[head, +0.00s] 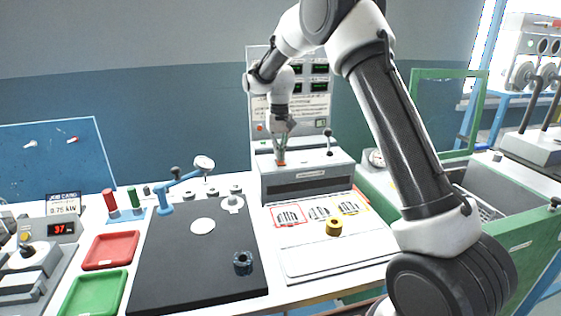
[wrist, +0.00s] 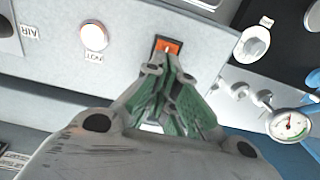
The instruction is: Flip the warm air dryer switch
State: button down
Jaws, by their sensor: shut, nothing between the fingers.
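The warm air dryer looks to be the grey box (head: 335,161) at the back of the bench, with a dark slot in its front. An orange rocker switch (wrist: 168,45) in a dark frame sits on its panel. In the wrist view a round pale lamp (wrist: 94,36) marked HOT is beside it. My gripper (wrist: 160,70) is shut and empty, its fingertips right at the switch's near edge. I cannot tell whether they touch it. In the head view my gripper (head: 281,158) points down onto the box top, over the orange spot of the switch.
An upright panel (head: 316,106) with displays stands behind. A dark mat (head: 190,265), red tray (head: 111,250) and green tray (head: 96,294) lie at left.

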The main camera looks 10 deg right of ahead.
jog(key=shift+f, duration=0.3)
jog(key=shift+r, duration=3.55)
jog(key=shift+w, duration=0.1)
